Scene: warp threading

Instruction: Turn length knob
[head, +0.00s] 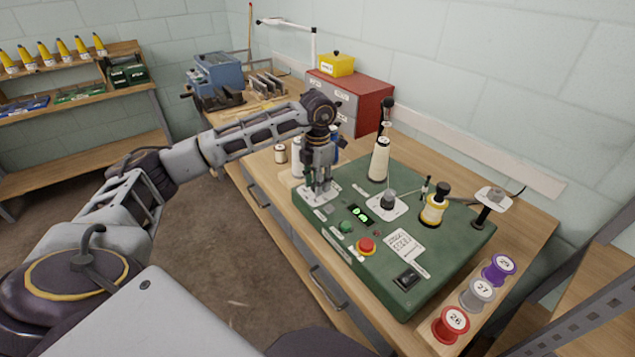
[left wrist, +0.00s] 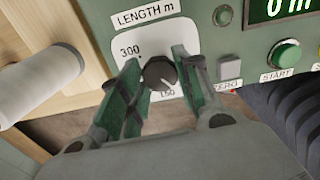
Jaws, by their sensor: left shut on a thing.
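The length knob (left wrist: 159,73) is a small black dial on a white plate marked "LENGTH m" on the green machine (head: 330,222). In the left wrist view the numbers 300 and 150 show around it, and its white pointer line points toward the lower right, near 150. My left gripper (left wrist: 157,78) is shut on the knob, with one green-padded finger on each side. In the head view my left gripper (head: 318,188) reaches down to the left end of the machine and hides the knob there. My right gripper is in neither view.
The machine has a green START button (head: 347,227), a red button (head: 366,245), a display (head: 360,213) and a black switch (head: 407,279). White thread cones (head: 379,160) stand nearby. Red, grey and purple spools (head: 451,324) sit at the front right of the bench.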

